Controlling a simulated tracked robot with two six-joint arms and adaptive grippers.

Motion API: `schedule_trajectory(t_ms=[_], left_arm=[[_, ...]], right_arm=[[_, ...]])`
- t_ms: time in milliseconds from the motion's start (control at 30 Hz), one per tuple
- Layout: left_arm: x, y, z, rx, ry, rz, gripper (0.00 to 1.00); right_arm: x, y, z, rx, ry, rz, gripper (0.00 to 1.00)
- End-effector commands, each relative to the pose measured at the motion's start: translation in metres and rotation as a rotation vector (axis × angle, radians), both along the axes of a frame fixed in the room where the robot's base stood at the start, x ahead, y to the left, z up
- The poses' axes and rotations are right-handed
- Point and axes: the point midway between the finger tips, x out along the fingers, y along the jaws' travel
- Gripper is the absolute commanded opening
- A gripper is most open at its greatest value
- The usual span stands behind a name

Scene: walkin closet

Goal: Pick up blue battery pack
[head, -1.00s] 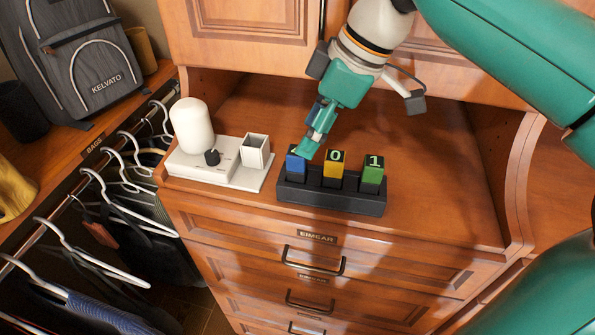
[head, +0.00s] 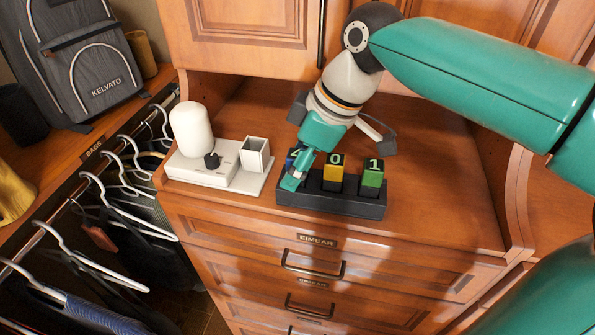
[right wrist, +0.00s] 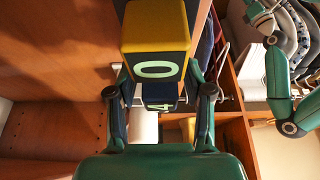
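The blue battery pack (head: 294,153), marked 4, stands in the left slot of a dark holder (head: 345,206). In the head view my right gripper (head: 292,182) reaches down over it and hides most of it. In the right wrist view the blue pack (right wrist: 160,103) shows between my two spread fingers, with a visible gap on each side. The right gripper looks open. A yellow pack (head: 333,170), marked 0, stands in the middle slot and looms close in the right wrist view (right wrist: 155,40).
A green pack (head: 373,172), marked 1, fills the right slot. A white device (head: 188,168) with a rounded top, dark knob and square socket (head: 255,153) stands left of the holder. The wooden top (head: 440,190) is clear to the right. Hangers (head: 95,185) hang at left.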

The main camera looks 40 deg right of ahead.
Motion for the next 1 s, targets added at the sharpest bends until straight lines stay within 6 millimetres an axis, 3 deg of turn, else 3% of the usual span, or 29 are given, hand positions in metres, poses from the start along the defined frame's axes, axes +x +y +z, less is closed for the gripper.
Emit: schedule_trajectory(t_ms=[33,267,667,867,1000], left_arm=[[0.000,0.000,0.000,0.000,0.000,0.000,0.40],[0.000,0.000,0.000,0.000,0.000,0.000,0.40],[0.000,0.000,0.001,0.000,0.000,0.000,0.40],[0.000,0.000,0.003,0.000,0.000,0.000,0.40],[0.000,0.000,0.006,0.000,0.000,0.000,0.40]], right_arm=[[0.000,0.000,0.000,0.000,0.000,0.000,0.37],[0.000,0.000,0.000,0.000,0.000,0.001,0.00],[0.000,0.000,0.004,0.000,-0.001,0.002,0.00],[0.001,0.001,0.019,0.000,-0.003,0.002,0.00],[0.001,0.001,0.040,0.000,-0.004,0.002,0.00]])
